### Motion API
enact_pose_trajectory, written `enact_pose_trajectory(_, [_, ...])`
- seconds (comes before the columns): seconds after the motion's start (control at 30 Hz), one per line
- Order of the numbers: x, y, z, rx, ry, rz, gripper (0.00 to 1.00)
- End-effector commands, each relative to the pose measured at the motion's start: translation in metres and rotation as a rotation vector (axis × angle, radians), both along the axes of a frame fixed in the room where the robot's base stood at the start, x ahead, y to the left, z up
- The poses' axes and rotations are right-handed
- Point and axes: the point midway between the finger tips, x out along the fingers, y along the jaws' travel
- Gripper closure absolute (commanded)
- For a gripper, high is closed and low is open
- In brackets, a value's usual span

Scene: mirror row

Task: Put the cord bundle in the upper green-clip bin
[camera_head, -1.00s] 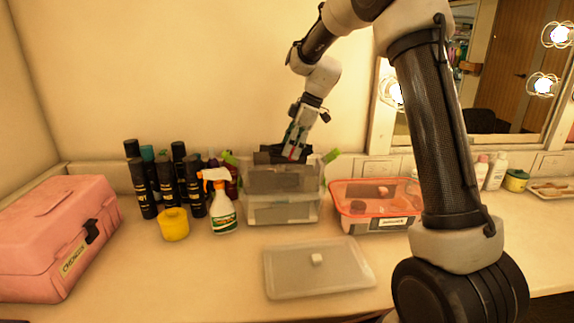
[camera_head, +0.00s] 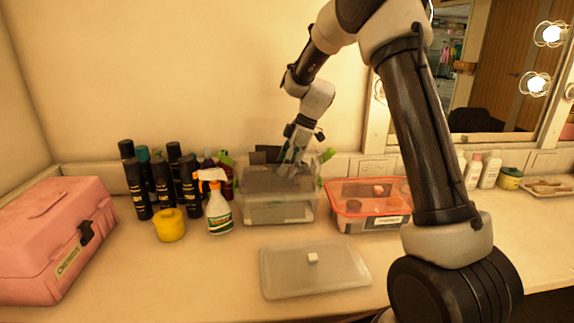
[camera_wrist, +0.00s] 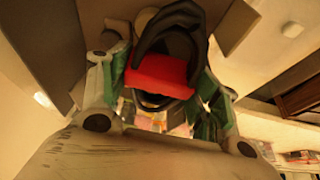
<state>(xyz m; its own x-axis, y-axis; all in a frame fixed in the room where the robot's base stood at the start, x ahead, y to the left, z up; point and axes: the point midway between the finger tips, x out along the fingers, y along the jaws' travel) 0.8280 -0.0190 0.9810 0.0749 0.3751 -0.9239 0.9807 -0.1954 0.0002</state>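The cord bundle (camera_wrist: 160,74), black loops with a red band, sits between my gripper's green fingers in the wrist view. My gripper (camera_head: 290,167) is shut on it. In the head view, the gripper points down at the upper clear bin (camera_head: 262,183), its fingers low within the opening and blurred by the bin's walls. This bin is stacked on another clear bin (camera_head: 280,213), with green clips (camera_head: 327,155) at the sides. The bundle cannot be made out in the head view.
A spray bottle (camera_head: 218,212), yellow tub (camera_head: 170,225) and several black cans stand left of the bins. A red-rimmed container (camera_head: 366,210) stands right. A clear lid (camera_head: 314,272) lies in front. A pink case (camera_head: 50,240) is far left.

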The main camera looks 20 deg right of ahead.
Motion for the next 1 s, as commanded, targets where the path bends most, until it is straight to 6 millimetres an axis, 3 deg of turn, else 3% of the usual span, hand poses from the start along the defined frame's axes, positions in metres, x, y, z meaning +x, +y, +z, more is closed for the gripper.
enact_pose_trajectory(0.27, [0.000,-0.001,0.006,0.000,-0.002,-0.001,0.38])
enact_pose_trajectory(0.7, [-0.006,-0.035,0.088,0.000,-0.004,-0.002,0.38])
enact_pose_trajectory(1.0, [-0.009,-0.045,0.113,0.000,0.000,0.001,0.38])
